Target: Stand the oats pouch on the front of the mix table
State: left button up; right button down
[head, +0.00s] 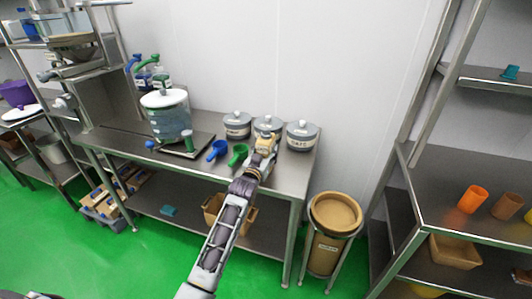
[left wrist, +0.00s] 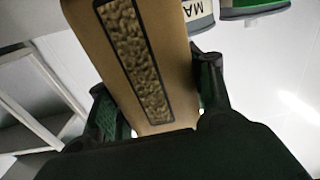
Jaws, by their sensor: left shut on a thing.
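The oats pouch (head: 266,141) is tan. In the left wrist view the pouch (left wrist: 138,60) shows a long clear window with flakes behind it. My left gripper (left wrist: 158,110) is shut on it, with a green-padded finger on each side. In the head view my left gripper (head: 258,162) reaches over the steel mix table (head: 285,177) at its right part. The pouch is in front of the middle grey canister and partly hidden by the gripper. I cannot tell whether its base touches the table. My right gripper is not in view.
Three lidded grey canisters, the right one (head: 302,136) among them, stand at the back. A blue scoop (head: 217,150) and a green scoop (head: 237,154) lie left of the gripper. A big clear vessel (head: 166,118) stands further left. A brown bin (head: 335,213) stands right of the table.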

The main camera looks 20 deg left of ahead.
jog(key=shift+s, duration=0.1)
pick_arm(q)
jog(key=o, duration=1.6)
jog(key=shift+f, duration=0.1)
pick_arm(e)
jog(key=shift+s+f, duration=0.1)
pick_arm(q)
jog(key=shift+s, duration=2.5)
jog(key=shift+s+a, duration=0.1)
jog(key=shift+s, duration=1.75)
jog(key=s, duration=0.3)
jog(key=shift+s+a, duration=0.1)
jog(key=shift+s, duration=0.05)
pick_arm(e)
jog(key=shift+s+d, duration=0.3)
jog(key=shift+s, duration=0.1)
